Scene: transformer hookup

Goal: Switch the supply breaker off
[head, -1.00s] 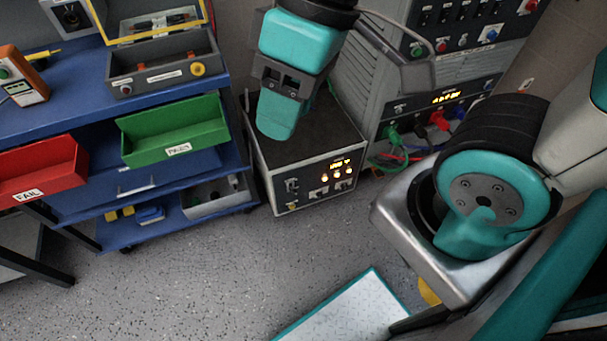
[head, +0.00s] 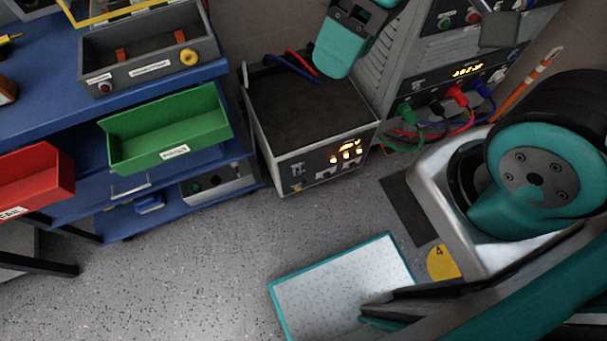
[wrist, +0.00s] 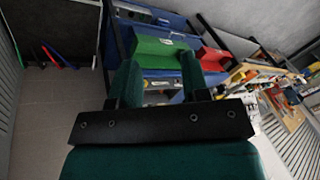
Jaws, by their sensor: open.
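A grey cabinet (head: 395,75) stands at the upper right of the head view, with a lit display, buttons and plugged coloured leads on its front. Part of a switch panel (head: 470,14) shows above it, cut off by the top edge. I cannot tell which control is the supply breaker, or its position. My gripper (head: 342,50) hangs in front of the cabinet's left side, above the back of a low box, and touches no control that I can see. In the wrist view, the two teal fingers (wrist: 160,68) are apart with nothing between them.
A low box (head: 310,115) with a lit front stands on the floor. A blue cart (head: 50,115) on the left carries a green bin (head: 170,130) and a red bin (head: 35,175). A teal-edged white panel (head: 340,285) lies low in front.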

